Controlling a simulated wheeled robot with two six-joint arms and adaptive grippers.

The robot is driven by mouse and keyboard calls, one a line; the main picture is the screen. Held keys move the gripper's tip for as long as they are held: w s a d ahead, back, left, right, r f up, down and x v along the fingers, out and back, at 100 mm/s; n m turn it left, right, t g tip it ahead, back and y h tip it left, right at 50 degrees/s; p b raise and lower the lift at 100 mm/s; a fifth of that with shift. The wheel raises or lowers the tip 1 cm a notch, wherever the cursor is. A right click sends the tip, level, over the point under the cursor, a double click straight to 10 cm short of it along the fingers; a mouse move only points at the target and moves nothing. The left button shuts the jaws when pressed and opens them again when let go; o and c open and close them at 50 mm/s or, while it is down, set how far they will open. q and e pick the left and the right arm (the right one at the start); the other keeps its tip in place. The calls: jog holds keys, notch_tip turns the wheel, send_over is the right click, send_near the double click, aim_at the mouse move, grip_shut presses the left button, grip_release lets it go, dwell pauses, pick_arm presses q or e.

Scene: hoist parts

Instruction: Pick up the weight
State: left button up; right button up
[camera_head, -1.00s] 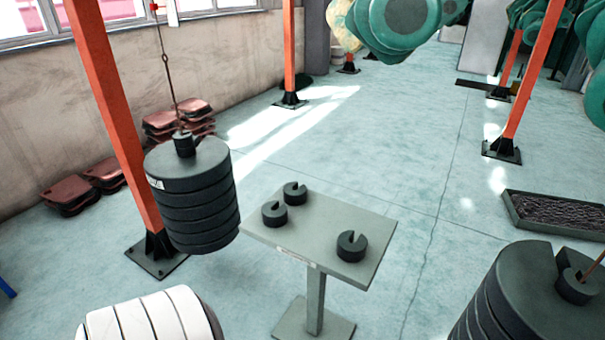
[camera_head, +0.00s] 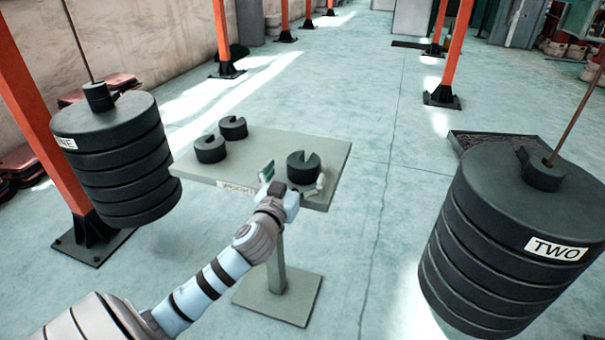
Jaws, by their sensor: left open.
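Three dark slotted weights lie on a small grey pedestal table (camera_head: 262,143). Two of them, the back-left weight (camera_head: 233,128) and the left weight (camera_head: 210,150), lie close together. The right weight (camera_head: 303,168) lies near the table's front right, its slot facing up and away. My left gripper (camera_head: 292,182) is open at the table's front edge, just in front of the right weight, with one finger to its left and the other by its right side. I cannot tell whether the fingers touch it. My right gripper is out of view.
A large hanging weight stack (camera_head: 120,160) is at the left, and another stack labelled TWO (camera_head: 510,240) hangs at the right, both on rods. An orange post (camera_head: 45,115) stands behind the left stack. Open floor lies behind the table.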

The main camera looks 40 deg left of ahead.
aim_at(303, 159)
pick_arm(q)
jog(key=b+x, duration=0.1)
jog(key=x, duration=0.4)
jog(key=shift+w+r, duration=0.1)
jog(key=shift+w, duration=0.3)
jog(key=shift+s+r, duration=0.1)
jog(key=c, duration=2)
jog(key=shift+r, duration=0.15)
jog(key=shift+c, duration=0.2)
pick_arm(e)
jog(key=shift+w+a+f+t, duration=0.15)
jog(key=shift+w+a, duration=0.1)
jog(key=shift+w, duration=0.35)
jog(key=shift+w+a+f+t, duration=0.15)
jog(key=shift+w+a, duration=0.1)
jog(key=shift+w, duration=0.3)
